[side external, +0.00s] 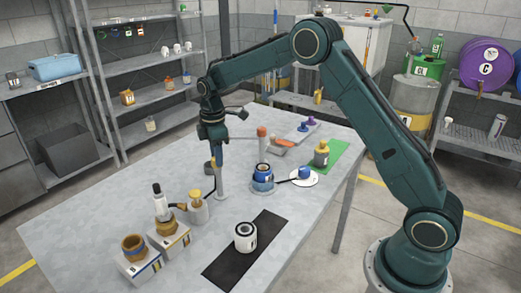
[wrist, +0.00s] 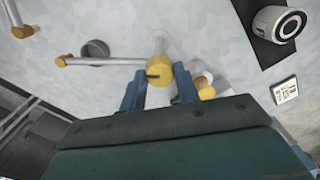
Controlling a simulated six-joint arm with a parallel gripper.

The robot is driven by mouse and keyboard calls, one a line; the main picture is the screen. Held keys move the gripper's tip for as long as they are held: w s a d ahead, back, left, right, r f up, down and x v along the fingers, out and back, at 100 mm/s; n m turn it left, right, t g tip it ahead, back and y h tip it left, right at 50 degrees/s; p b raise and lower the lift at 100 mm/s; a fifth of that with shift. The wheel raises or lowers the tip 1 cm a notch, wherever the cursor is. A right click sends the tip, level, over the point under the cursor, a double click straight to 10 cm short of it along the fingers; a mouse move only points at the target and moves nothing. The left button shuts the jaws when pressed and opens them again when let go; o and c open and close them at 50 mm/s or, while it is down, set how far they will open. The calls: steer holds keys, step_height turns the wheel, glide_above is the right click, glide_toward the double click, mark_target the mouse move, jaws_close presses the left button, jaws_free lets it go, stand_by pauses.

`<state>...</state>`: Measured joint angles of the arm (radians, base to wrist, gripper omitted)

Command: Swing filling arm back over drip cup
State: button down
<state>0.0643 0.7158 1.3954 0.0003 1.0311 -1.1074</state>
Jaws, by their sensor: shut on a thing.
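My gripper (wrist: 160,80) points down at the table, its blue fingers shut on the yellow knob (wrist: 160,68) of the filling arm. The arm's grey bar (wrist: 105,61) runs left from the knob to an amber tip (wrist: 60,61) in the wrist view. The dark round drip cup (wrist: 95,48) lies beside the bar, between knob and tip; the tip appears left of it, not above it.
A blue reel-like part (side external: 262,179) stands close on the right. A white cylinder (side external: 245,237) sits on a black mat (side external: 226,270). The table's left part is clear.

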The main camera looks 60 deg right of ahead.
steer(key=shift+r+n, duration=0.1)
steer(key=shift+n, duration=0.9)
steer(key=c, duration=1)
jaws_free()
steer(key=shift+c, duration=0.2)
step_height(320, 180, up, 14)
